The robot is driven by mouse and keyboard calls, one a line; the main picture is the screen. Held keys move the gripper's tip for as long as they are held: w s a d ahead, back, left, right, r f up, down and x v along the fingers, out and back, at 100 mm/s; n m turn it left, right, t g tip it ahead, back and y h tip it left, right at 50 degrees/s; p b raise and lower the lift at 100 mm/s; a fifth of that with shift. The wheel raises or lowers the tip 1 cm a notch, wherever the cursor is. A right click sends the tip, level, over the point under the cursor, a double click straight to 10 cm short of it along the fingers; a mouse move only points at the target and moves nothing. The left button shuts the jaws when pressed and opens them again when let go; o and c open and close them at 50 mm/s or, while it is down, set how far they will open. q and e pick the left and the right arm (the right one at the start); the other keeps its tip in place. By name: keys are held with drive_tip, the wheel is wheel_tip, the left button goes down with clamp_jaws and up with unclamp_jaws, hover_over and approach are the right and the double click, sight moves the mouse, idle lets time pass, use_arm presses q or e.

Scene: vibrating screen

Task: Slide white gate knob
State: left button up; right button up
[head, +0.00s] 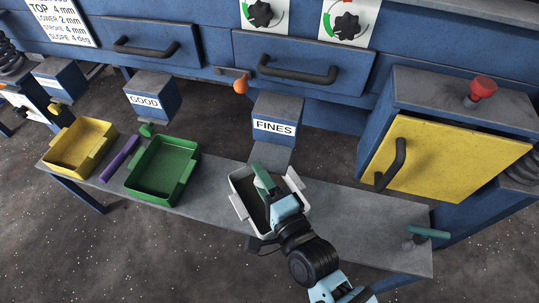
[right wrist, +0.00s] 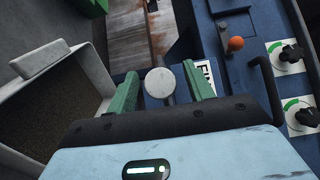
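The white gate knob (right wrist: 160,83) is a pale round disc in the right wrist view. It shows between the two green fingers of my right gripper (right wrist: 159,70), with a gap on each side. The gripper is open. In the head view my right gripper (head: 263,178) is above the white tray (head: 239,207), just below the FINES chute (head: 276,118). The knob is hidden behind the gripper there. My left gripper is not in view.
A green tray (head: 191,180) and a yellow tray (head: 105,134) stand to the left on the grey bench (head: 370,215). A purple bar (head: 121,157) lies between them. An orange knob (head: 241,85) is above. A yellow door (head: 440,155) with a dark handle is right.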

drive_tip(key=p+v, duration=0.2)
drive_tip(key=v, duration=0.4)
drive_tip(key=shift+p, duration=0.35)
idle(0.6)
